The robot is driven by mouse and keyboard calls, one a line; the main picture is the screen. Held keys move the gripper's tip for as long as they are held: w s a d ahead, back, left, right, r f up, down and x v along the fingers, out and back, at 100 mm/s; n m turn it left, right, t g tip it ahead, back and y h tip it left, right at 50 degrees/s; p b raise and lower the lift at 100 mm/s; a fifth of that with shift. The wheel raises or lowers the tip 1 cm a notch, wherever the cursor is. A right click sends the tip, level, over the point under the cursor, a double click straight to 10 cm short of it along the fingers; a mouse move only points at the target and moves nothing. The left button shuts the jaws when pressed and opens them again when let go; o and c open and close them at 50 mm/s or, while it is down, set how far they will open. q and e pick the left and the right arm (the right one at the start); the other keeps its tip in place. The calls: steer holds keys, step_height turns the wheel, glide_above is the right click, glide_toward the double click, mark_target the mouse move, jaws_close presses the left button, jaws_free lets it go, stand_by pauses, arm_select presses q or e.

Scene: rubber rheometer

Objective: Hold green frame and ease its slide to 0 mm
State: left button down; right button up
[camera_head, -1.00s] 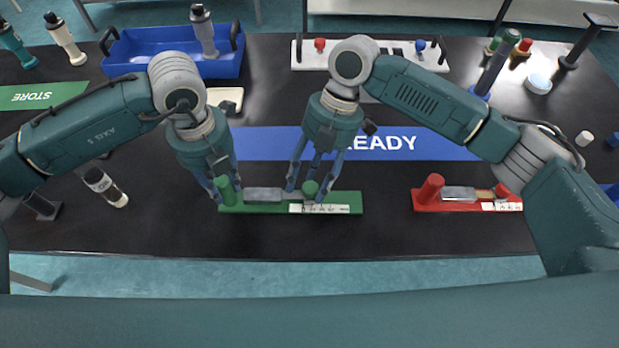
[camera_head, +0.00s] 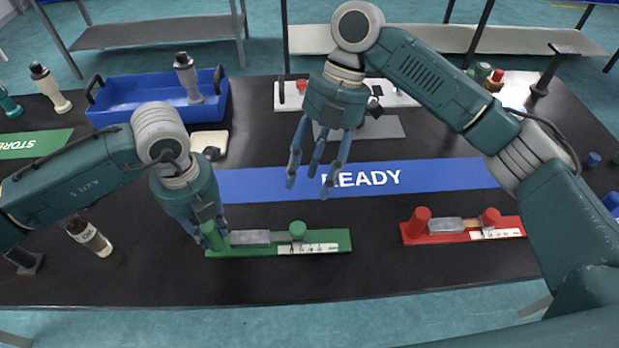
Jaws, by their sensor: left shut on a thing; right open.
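The green frame (camera_head: 262,248) lies flat near the front edge of the black table. It has a green post at its left end, a grey metal block, a green slide knob (camera_head: 298,230) and a white scale (camera_head: 308,249) with marks too small to read. My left gripper (camera_head: 208,238) is shut on the green post at the left end. My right gripper (camera_head: 316,178) is open and empty, raised above the blue READY strip, behind and clear of the knob. The knob stands near the left end of the scale.
A similar red frame (camera_head: 463,232) lies to the right. The blue READY strip (camera_head: 450,176) is flat and bare.

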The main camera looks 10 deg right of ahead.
arm_select(q)
steer(key=c, duration=1.3)
jaws_free()
